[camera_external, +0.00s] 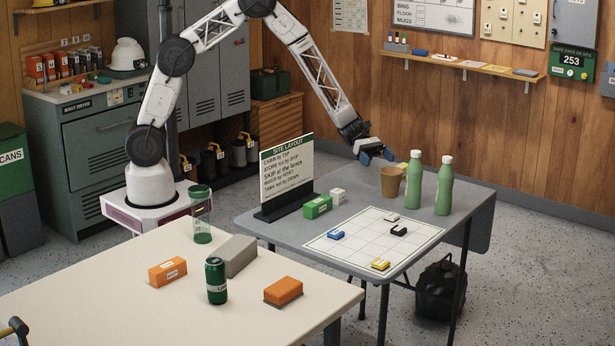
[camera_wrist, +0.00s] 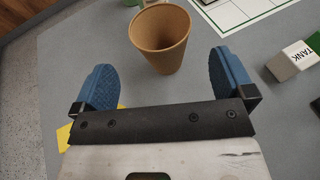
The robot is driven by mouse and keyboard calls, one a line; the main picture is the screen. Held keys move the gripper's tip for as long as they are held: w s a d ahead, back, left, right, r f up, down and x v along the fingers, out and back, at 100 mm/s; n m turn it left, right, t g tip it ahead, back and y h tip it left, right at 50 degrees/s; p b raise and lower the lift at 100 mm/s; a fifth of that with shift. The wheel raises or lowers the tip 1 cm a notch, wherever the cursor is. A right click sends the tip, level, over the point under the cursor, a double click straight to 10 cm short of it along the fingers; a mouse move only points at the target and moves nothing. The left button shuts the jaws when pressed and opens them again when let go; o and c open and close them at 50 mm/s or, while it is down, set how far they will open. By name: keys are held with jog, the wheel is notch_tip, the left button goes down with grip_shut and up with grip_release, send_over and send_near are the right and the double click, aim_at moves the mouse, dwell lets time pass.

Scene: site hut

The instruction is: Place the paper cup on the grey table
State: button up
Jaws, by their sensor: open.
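The brown paper cup (camera_external: 391,182) stands upright on the grey table (camera_external: 275,228), left of two green bottles. It is empty inside as far as the wrist view shows (camera_wrist: 160,40). My gripper (camera_external: 376,156) is above the table's back edge, just behind and left of the cup in the external view. In the wrist view its blue fingers (camera_wrist: 163,68) are spread wide, and the cup stands ahead between their tips, apart from both. My gripper holds nothing.
Green bottles (camera_external: 414,180) (camera_external: 444,186) stand close to the cup. A gridded sheet (camera_external: 345,250) with small blocks lies in front. A sign (camera_external: 287,175), green block (camera_external: 318,207) and white block (camera_external: 338,196) stand left. A cream table (camera_external: 120,290) holds other items.

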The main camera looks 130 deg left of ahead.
jog(key=shift+v, duration=2.35)
jog(key=w+d+r+m+g+h, duration=0.1)
jog(key=d+r+m+g+h, duration=0.2)
jog(key=d+r, duration=0.5)
jog(key=d+r+m+g, duration=0.2)
jog(key=d+r+m, duration=0.25)
jog(key=d, duration=0.75)
jog(key=s+d+r+m+g, duration=0.2)
jog(key=s+d+r+m, duration=0.15)
jog(key=d, duration=0.55)
jog(key=s+d+r+m+g, duration=0.2)
jog(key=d+r+m, duration=0.25)
jog(key=d, duration=0.35)
jog(key=s+d+r+m+y, duration=0.2)
jog(key=s+d+m, duration=0.3)
jog(key=s, duration=0.4)
jog(key=s+d+r+m+g+y, duration=0.1)
jog(key=s+d+r+m+y, duration=0.1)
jog(key=s+d+m, duration=0.4)
jog(key=s+d+r+m+g+y, duration=0.1)
jog(key=s+d+r+m+y, duration=0.1)
jog(key=s+d+m+y, duration=0.2)
jog(key=s+d+m, duration=0.1)
jog(key=s+d, duration=0.2)
jog(key=s, duration=0.5)
jog(key=shift+r, duration=0.3)
